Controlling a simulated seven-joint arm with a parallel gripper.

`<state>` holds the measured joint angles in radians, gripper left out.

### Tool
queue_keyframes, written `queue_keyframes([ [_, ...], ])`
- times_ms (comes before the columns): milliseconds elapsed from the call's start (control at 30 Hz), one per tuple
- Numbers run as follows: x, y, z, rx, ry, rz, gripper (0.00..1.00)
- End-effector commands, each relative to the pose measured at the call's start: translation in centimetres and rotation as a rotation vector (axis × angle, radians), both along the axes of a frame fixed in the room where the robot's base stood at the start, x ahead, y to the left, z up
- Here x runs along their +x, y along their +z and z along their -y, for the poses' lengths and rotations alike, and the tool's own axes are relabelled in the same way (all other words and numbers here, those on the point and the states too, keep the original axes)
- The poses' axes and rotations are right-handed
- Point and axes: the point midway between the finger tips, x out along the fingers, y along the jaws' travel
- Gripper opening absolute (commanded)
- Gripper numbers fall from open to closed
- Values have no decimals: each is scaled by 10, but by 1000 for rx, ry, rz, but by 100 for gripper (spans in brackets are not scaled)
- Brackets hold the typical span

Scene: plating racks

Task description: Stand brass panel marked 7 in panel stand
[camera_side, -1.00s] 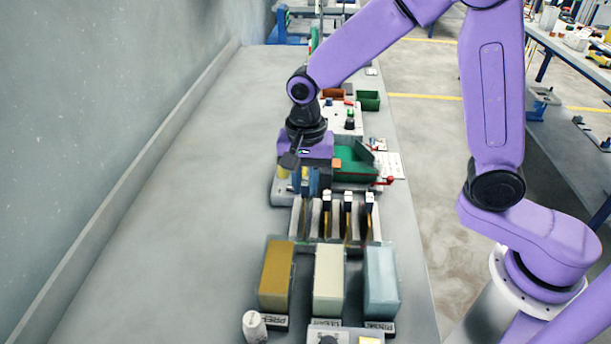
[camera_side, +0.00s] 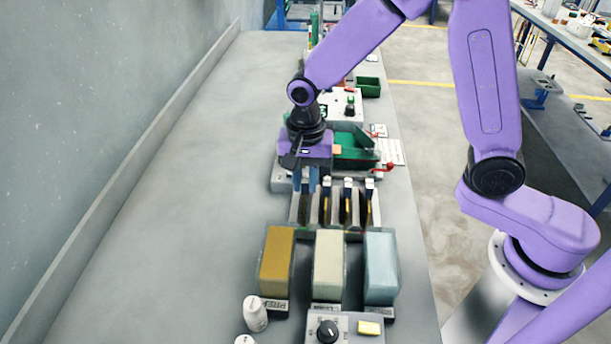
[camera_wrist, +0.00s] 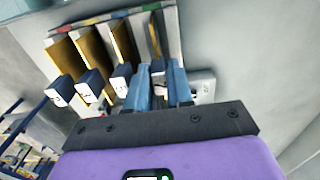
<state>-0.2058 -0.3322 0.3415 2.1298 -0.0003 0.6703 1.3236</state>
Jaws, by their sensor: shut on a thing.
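My gripper (camera_side: 305,186) points down at the left end of a grey slotted rack (camera_side: 319,233), probably the panel stand. In the wrist view my blue fingers (camera_wrist: 160,92) are shut on the dark, white-faced grip of a panel (camera_wrist: 158,70). A thin brass strip above that grip lines up with the rack's end slot; how deep it sits cannot be told. Three other brass panels with similar grips stand in the rack, at the wrist view's left (camera_wrist: 60,50), middle (camera_wrist: 90,45) and nearest mine (camera_wrist: 122,40). The marks on the grips are too small to read.
Ochre (camera_side: 277,262), cream (camera_side: 328,265) and pale blue (camera_side: 381,267) blocks stand in front of the rack. A green tray (camera_side: 352,155) lies behind it. A knob box (camera_side: 345,328) and white bottle (camera_side: 255,314) are nearest the camera. The bench's left is clear.

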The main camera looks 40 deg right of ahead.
Motion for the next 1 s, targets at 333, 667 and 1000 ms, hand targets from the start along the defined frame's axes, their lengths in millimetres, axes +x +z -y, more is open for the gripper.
queue_keyframes([
  [333, 0, 0, 0, 1, 0, 1, 50],
  [667, 0, 1, 0, 1, 0, 1, 51],
  [1000, 2, 51, -1, 5, 0, 8, 51],
])
